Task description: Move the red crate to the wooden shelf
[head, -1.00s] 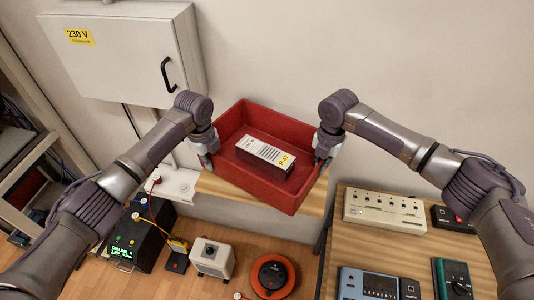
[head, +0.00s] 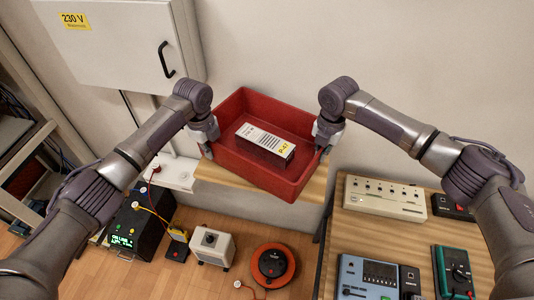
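The red crate (head: 262,179) is in the middle of the head view, over the wooden shelf (head: 316,188) on the wall. Its near lower corner reaches about the shelf's front edge; I cannot tell whether it rests on the wood or hangs just above it. A white box (head: 265,141) with a yellow label lies inside the crate. My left gripper (head: 208,148) is at the crate's left wall, with its fingers at the rim. My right gripper (head: 322,143) is at the right wall in the same way. Both appear shut on the crate; the fingertips are partly hidden.
A grey cabinet (head: 105,45) hangs at the upper left. A bench with a white device (head: 384,197), a blue meter (head: 367,277) and a green multimeter (head: 455,270) stands at the lower right. An orange reel (head: 273,265) and a white box-shaped device (head: 213,247) are on the floor below.

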